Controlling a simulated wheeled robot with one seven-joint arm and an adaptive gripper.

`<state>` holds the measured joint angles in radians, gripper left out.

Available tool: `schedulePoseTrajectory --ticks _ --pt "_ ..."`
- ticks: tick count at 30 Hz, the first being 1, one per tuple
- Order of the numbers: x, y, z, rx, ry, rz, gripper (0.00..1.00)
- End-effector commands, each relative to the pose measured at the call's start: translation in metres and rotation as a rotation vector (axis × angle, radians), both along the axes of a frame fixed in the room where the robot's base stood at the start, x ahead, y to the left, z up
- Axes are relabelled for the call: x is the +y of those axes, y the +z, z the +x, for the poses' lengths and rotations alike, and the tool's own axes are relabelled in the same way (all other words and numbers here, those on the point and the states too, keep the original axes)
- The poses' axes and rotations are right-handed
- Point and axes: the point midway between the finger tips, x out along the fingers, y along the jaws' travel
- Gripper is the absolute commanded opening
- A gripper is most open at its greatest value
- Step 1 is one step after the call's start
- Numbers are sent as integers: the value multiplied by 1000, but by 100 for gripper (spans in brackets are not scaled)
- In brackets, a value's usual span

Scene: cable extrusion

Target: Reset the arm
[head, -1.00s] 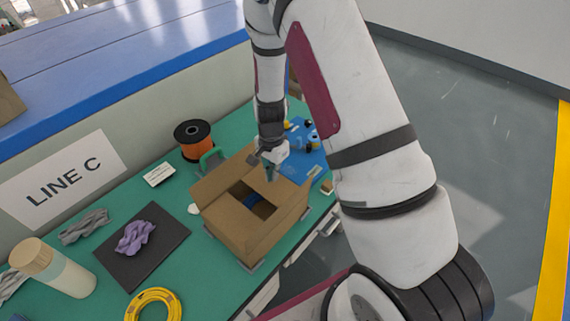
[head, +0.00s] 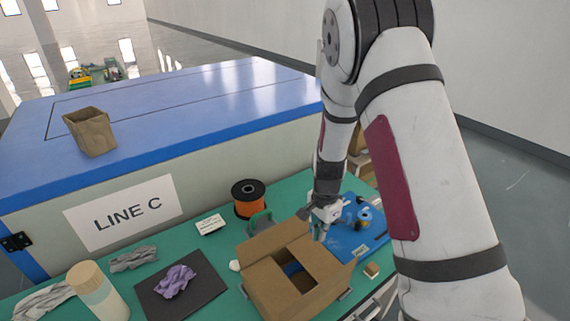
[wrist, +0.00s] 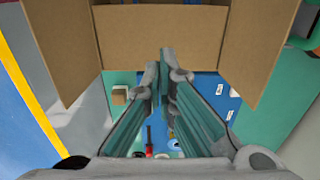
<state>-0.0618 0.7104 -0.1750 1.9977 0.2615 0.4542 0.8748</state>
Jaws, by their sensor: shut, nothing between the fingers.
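My gripper (head: 322,226) hangs from my white arm above the right part of the green worktable, beside an open cardboard box. In the wrist view my gripper (wrist: 163,75) has its two fingers together with nothing between them. The open cardboard box (head: 268,282) has its flaps spread, and something blue shows inside. In the wrist view the box (wrist: 160,35) is just beyond the fingertips, with a flap on each side. I cannot tell whether the fingers touch it.
A blue mat (head: 352,240) with small items lies right of the box.

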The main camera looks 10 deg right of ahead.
Motion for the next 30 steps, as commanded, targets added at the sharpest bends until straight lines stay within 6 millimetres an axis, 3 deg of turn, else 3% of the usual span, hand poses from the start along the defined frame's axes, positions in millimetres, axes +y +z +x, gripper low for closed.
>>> schedulePoseTrajectory --ticks 5,14,21,30 --pt "4 21 2 -24 38 9 0" --pt "21 131 -14 -137 282 33 0" --pt "31 210 -51 -230 506 12 0" --pt "37 280 -115 -337 783 -70 0"
